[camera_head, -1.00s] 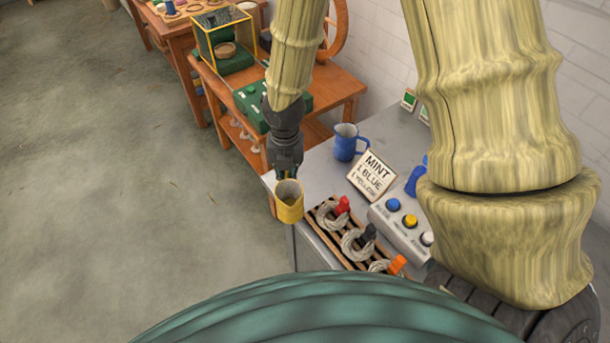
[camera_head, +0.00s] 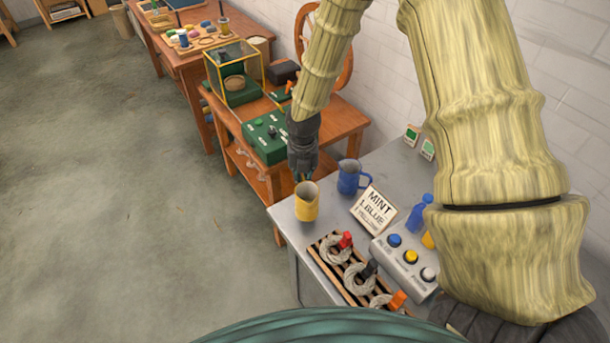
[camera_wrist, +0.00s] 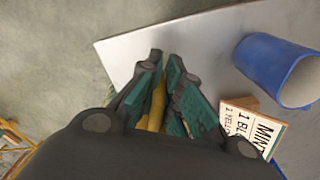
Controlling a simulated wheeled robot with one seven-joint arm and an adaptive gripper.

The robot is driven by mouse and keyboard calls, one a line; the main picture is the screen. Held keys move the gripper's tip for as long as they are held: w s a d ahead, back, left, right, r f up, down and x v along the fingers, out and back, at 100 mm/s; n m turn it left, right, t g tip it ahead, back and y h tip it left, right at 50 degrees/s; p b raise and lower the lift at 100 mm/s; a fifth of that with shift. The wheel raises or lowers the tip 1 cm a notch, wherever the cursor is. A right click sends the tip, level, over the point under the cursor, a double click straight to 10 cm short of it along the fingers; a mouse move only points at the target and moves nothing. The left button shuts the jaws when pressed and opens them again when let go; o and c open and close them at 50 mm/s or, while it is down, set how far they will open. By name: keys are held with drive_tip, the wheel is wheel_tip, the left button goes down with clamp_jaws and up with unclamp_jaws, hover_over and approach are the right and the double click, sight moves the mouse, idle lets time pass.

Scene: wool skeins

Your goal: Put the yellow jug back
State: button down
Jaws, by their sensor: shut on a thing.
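I cannot tell whether the jug's base touches the table. The blue jug (camera_head: 350,178) stands to the right and behind; it also shows in the wrist view (camera_wrist: 268,68).
A card reading MINT, 1 blue, 1 yellow (camera_head: 374,210) stands right of the yellow jug. A slotted wooden rack (camera_head: 328,262) with grey skeins is in front. A button box (camera_head: 404,266) and a blue bottle (camera_head: 420,214) are at right. A wooden table (camera_head: 345,122) stands behind.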

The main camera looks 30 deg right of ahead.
drive_tip(key=shift+w+d+f+p, duration=0.4)
drive_tip(key=shift+w+f+p, duration=0.1)
drive_tip(key=shift+f, duration=0.15)
drive_tip(key=shift+w+d+f+p, duration=0.4)
drive_tip(key=shift+w+f+p, duration=0.1)
drive_tip(key=shift+f, duration=0.15)
drive_tip(key=shift+w+d+f+p, duration=0.4)
drive_tip(key=shift+w+f+p, duration=0.1)
drive_tip(key=shift+f, duration=0.15)
drive_tip(key=c, duration=1.6)
unclamp_jaws()
drive_tip(key=shift+r, duration=0.1)
drive_tip(key=shift+d+r+b, duration=0.1)
drive_tip(key=shift+r+b, duration=2.05)
drive_tip(key=shift+r, duration=3.75)
